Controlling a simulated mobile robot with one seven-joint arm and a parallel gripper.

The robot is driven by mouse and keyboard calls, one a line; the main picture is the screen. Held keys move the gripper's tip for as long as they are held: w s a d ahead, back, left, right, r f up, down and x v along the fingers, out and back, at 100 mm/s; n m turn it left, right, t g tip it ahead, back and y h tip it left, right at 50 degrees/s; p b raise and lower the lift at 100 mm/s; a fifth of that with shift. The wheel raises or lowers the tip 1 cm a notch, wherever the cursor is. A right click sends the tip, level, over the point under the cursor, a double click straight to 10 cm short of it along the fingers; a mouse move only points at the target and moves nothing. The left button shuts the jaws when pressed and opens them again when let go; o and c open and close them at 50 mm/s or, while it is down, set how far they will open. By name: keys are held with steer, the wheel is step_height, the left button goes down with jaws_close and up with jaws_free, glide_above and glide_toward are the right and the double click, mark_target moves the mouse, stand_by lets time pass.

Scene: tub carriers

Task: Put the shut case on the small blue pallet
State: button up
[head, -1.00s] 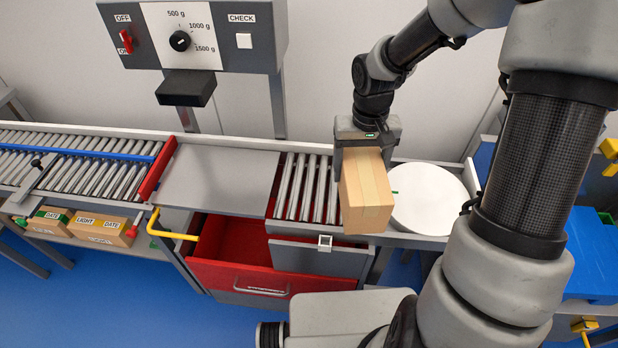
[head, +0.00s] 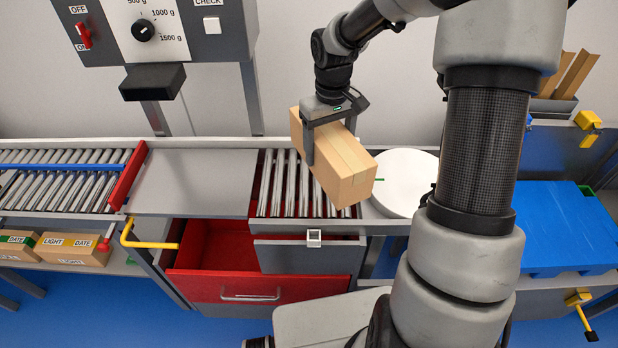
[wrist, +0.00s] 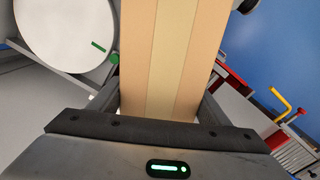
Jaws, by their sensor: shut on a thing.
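My gripper (head: 332,130) is shut on a brown cardboard case (head: 345,172), which is taped shut along its top. It holds the case tilted above the short roller section and beside the white round plate. In the wrist view the case (wrist: 170,55) fills the middle, between the two fingers. The blue pallet (head: 565,230) lies at the right in the head view, partly hidden behind my arm. Its top looks bare where it shows.
A white turntable disc (head: 408,165) stands right of the rollers (head: 285,205). A red drawer (head: 215,250) is open below the line. A yellow handle (head: 140,240) and yellow clamps (head: 588,122) stick out. A control box (head: 165,30) stands at the back left.

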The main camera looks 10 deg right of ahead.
steer(key=w+f+n+b, duration=0.1)
steer(key=w+d+f+n+b, duration=0.1)
steer(key=w+b, duration=0.1)
steer(key=w+f+b, duration=0.1)
steer(key=b, duration=0.1)
steer(key=shift+w+d+f+n, duration=0.1)
steer(key=shift+w+d+n, duration=0.2)
steer(key=shift+d+n, duration=0.1)
steer(key=shift+w+d+f+n+b, duration=0.1)
steer(key=shift+w+d+n+b, duration=0.15)
steer(key=shift+w+n+b, duration=0.25)
steer(key=shift+f, duration=0.15)
steer(key=shift+f+b, duration=0.95)
steer(key=shift+f, duration=3.85)
steer(key=shift+f, duration=0.15)
steer(key=o, duration=2.1)
steer(key=shift+f, duration=0.1)
